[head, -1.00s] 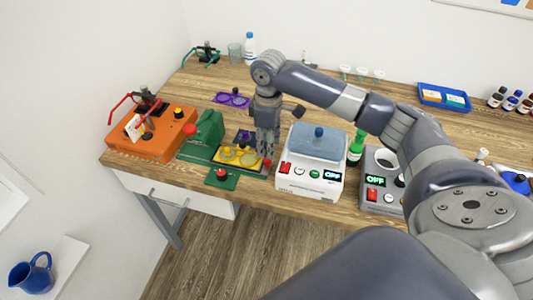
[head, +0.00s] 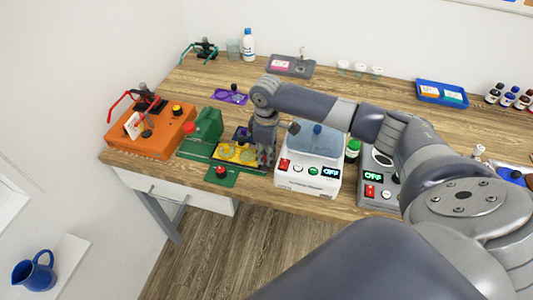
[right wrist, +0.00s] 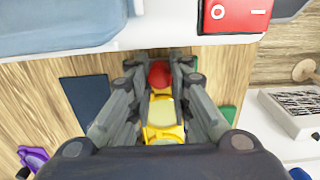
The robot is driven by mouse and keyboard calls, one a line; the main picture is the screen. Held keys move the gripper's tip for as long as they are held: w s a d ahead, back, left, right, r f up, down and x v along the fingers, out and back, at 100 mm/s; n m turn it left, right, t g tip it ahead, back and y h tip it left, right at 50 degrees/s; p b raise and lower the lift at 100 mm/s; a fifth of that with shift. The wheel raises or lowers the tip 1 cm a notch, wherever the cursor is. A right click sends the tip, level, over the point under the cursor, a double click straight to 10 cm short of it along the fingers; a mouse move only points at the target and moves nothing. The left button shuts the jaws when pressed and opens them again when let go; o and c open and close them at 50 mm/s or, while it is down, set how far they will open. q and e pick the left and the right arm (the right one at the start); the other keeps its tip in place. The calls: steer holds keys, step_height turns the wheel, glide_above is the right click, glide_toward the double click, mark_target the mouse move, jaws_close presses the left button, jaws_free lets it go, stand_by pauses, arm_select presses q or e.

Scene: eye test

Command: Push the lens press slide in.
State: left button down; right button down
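The lens press is a green device (head: 206,127) with a flat green base, left of centre in the head view. Its yellow slide (head: 236,153) holds round pale lenses and lies on the base, extending to the right. The slide also shows in the right wrist view (right wrist: 163,118), with a red knob (right wrist: 159,74) at its end. My right gripper (head: 266,160) points down at the slide's right end. In the right wrist view its fingers (right wrist: 160,68) flank the red knob closely and appear closed on it. In the head view the gripper hides the knob. My left gripper is not in view.
A white device (head: 308,182) with a blue-grey top stands close right of my gripper. A grey device (head: 377,190) is farther right. An orange box (head: 150,138) stands left of the press. A purple holder (head: 229,96) lies behind. The table's front edge is close.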

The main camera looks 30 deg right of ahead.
mark_target(239, 155)
steer(key=w+a, duration=0.2)
steer(key=w, duration=0.1)
steer(key=w+a, duration=0.3)
steer(key=shift+w, duration=0.1)
steer(key=shift+w+a+r, duration=0.1)
steer(key=shift+w+a, duration=0.25)
steer(key=shift+a, duration=0.05)
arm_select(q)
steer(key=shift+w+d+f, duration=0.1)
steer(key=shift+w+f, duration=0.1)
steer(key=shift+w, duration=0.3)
arm_select(e)
steer(key=c, duration=1.4)
jaws_free()
steer(key=shift+c, duration=0.2)
steer(key=shift+w+a, duration=0.1)
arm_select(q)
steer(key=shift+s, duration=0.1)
arm_select(e)
step_height(239, 155, up, 12)
